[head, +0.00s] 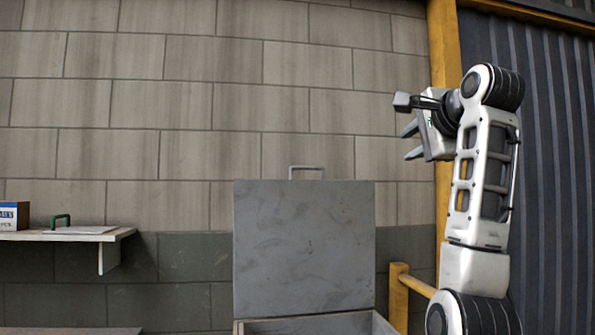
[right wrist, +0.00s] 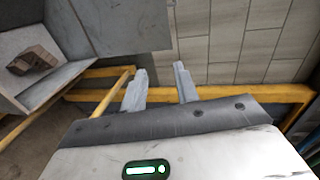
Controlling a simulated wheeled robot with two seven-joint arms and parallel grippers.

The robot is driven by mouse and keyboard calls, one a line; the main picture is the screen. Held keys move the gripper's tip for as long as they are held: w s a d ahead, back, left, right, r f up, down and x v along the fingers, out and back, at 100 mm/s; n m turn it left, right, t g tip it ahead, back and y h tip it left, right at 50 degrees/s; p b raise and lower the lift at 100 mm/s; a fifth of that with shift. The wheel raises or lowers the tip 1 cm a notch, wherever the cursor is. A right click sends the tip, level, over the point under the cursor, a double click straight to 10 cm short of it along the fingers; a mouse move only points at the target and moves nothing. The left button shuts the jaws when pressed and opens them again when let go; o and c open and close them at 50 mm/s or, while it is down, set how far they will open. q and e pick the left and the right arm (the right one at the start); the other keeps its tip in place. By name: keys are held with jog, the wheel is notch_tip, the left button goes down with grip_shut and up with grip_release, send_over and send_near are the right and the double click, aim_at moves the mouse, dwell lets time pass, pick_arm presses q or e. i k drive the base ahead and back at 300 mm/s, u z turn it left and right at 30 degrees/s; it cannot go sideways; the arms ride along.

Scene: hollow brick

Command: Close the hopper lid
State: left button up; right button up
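The hopper lid (head: 304,246) is a flat grey metal panel standing upright, hinged at the back of the hopper box (head: 310,325). A small handle (head: 306,172) sits on the lid's top edge. In the right wrist view the lid (right wrist: 115,25) is at the top and the open box (right wrist: 52,85) is at the left, with a brown lump (right wrist: 33,60) inside. My right gripper (head: 409,142) is raised to the right of the lid, above its top edge and apart from it. Its fingers (right wrist: 160,82) are spread and empty. My left gripper is not in view.
A yellow post (head: 444,60) and a low yellow rail (head: 412,284) stand right of the hopper. A shelf (head: 65,236) with a small box (head: 14,215) and a green-handled item (head: 61,220) is at the left. A block wall (head: 200,110) is behind.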

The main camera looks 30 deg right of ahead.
aim_at(300, 247)
jog(key=i, duration=1.15)
